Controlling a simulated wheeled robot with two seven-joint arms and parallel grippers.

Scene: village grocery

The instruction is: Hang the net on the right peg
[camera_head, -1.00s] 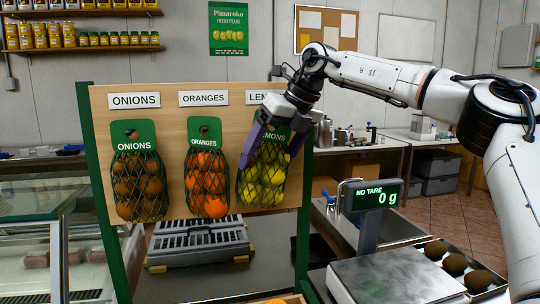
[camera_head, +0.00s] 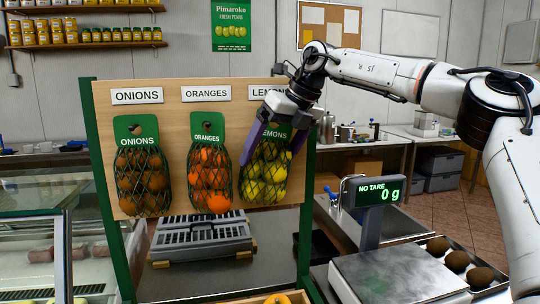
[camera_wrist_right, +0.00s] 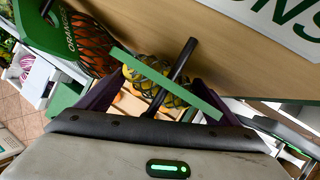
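The lemon net (camera_head: 262,180), yellow fruit under a green LEMONS card, is at the right peg of the wooden board. My right gripper (camera_head: 268,148) is in front of it, its purple fingers spread on either side of the card and upper net. The right wrist view shows the green card (camera_wrist_right: 145,68) edge-on, crossed by the dark peg (camera_wrist_right: 184,58). The open fingers (camera_wrist_right: 155,100) lie at both sides of the card, and lemons (camera_wrist_right: 150,88) show behind it. The card's hole is hidden. My left gripper is out of view.
The onion net (camera_head: 142,182) and orange net (camera_head: 210,180) hang to the left on the same board (camera_head: 176,170). A scale (camera_head: 390,275) with a display stands at the lower right, near a tray of brown round fruit (camera_head: 458,261).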

